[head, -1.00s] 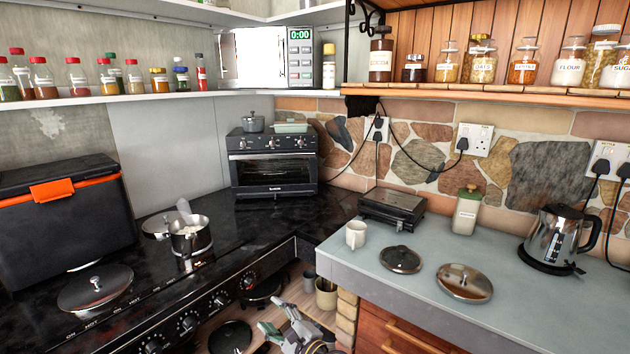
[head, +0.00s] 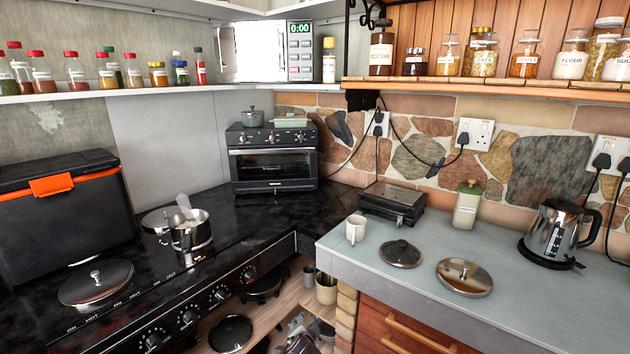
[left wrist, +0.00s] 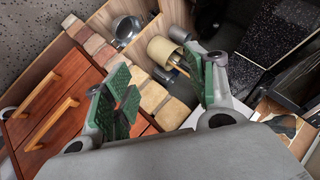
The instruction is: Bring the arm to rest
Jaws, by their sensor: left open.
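My left gripper (left wrist: 163,95) is open in the left wrist view. Its two green-padded fingers stand apart with nothing between them. Below them are the brick plinth (left wrist: 150,92), the wooden drawer front (left wrist: 50,90) and a beige pot (left wrist: 165,50) on a low shelf. In the head view only a small part of my left arm shows at the bottom edge, low in front of the gap between the counters; the fingers cannot be made out clearly there. My right gripper is in neither view.
The grey counter (head: 400,275) at right holds a mug (head: 356,229), two lids and a kettle (head: 553,235). Pans lie on the low shelf between the counters.

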